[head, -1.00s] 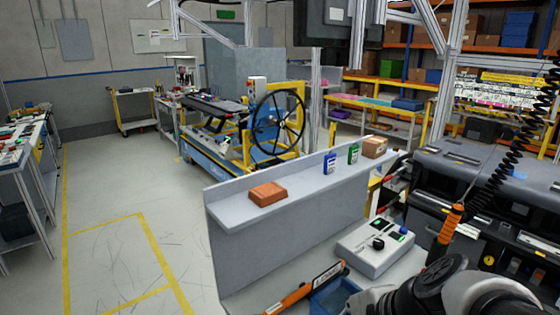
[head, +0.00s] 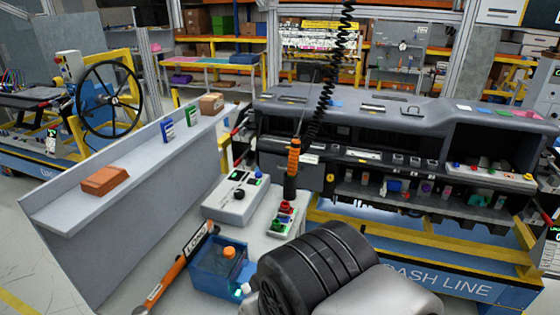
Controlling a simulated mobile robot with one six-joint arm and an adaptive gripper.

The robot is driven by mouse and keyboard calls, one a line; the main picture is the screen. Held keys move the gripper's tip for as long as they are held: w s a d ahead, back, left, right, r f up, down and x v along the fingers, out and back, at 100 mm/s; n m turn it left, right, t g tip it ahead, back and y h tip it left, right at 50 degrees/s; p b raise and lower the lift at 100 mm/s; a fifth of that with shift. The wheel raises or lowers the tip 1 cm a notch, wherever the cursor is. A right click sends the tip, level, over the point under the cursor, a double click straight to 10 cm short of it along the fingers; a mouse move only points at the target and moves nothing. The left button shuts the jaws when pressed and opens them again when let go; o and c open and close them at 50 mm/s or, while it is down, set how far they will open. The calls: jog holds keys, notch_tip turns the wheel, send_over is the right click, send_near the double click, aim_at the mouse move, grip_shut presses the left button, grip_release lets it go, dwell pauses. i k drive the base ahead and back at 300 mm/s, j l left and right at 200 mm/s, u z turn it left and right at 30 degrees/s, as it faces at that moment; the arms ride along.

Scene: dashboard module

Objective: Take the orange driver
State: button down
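The orange driver (head: 293,158) hangs upright from a black coiled cord (head: 332,75). Its upper body is orange and its lower end is black, in front of the dark dashboard module (head: 400,125). In the head view its tip is just above or over a small block with red and green buttons (head: 284,218); I cannot tell if they touch. Black and grey links of my arm fill the bottom middle, below and right of the driver. My gripper is not visible.
A grey bench holds a control box (head: 236,198), a blue bin (head: 217,283) with an orange-capped bottle, and a long orange-and-black tool (head: 178,267). A grey ledge (head: 62,210) at left carries an orange-brown block (head: 105,181). Yellow-and-blue framing (head: 430,250) supports the dashboard.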

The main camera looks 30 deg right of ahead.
aim_at(296, 144)
jog(key=i+l+u, duration=0.15)
jog(key=l, duration=0.2)
jog(key=i+l+u, duration=0.1)
jog(key=l, duration=0.25)
jog(key=i+l+u, duration=0.15)
jog(key=l, duration=0.25)
jog(key=i+l+u, duration=0.1)
jog(key=l, duration=0.3)
